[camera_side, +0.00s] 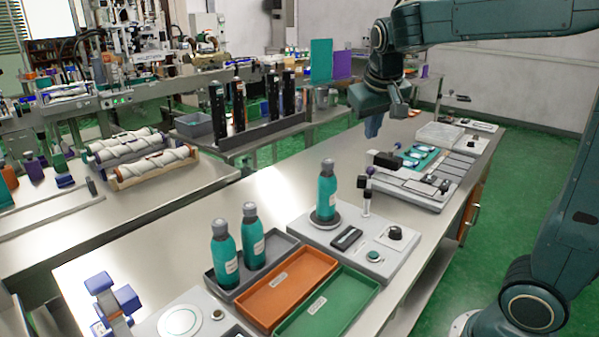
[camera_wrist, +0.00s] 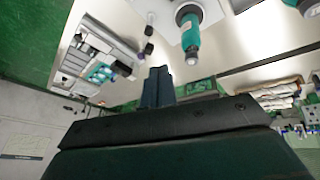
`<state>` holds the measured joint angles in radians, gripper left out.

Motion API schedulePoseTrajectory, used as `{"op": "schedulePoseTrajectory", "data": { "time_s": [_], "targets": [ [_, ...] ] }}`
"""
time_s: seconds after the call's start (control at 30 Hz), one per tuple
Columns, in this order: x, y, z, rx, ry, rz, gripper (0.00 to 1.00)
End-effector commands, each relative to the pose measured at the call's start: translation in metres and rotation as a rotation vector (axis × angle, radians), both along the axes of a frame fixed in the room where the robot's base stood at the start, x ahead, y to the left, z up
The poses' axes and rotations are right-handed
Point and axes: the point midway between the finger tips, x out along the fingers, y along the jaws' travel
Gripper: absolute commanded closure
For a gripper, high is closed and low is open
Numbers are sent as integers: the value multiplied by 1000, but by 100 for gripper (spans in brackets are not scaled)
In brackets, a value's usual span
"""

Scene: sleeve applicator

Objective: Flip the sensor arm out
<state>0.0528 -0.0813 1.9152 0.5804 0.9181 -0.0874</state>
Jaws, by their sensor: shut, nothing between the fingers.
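The sleeve applicator station (camera_side: 335,248) is a light grey panel near the table's middle, with a dark slot, a green button and a black knob. A slim post with black parts (camera_side: 366,200), likely the sensor arm, stands on it beside a teal bottle (camera_side: 326,192) on a round disc. The post (camera_wrist: 149,32) and bottle (camera_wrist: 189,38) also show in the wrist view. How far the arm is swung is too small to tell. My gripper (camera_side: 372,128) is shut and empty, in the air beyond the post and apart from it. Its fingers (camera_wrist: 158,82) show in the wrist view.
Two teal bottles (camera_side: 252,238) stand in a dark tray at the front, next to an orange tray (camera_side: 287,285) and a green tray (camera_side: 328,305). Another grey panel with a teal plate (camera_side: 418,158) lies farther back. Bare table shows left of the station.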

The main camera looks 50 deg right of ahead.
Motion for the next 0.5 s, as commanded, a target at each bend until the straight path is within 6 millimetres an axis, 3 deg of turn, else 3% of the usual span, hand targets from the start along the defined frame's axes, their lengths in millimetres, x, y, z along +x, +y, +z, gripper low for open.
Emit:
{"op": "schedulePoseTrajectory", "data": {
  "time_s": [0.5],
  "targets": [
    [80,-61,-34,-92,86,-305,100]
  ]
}}
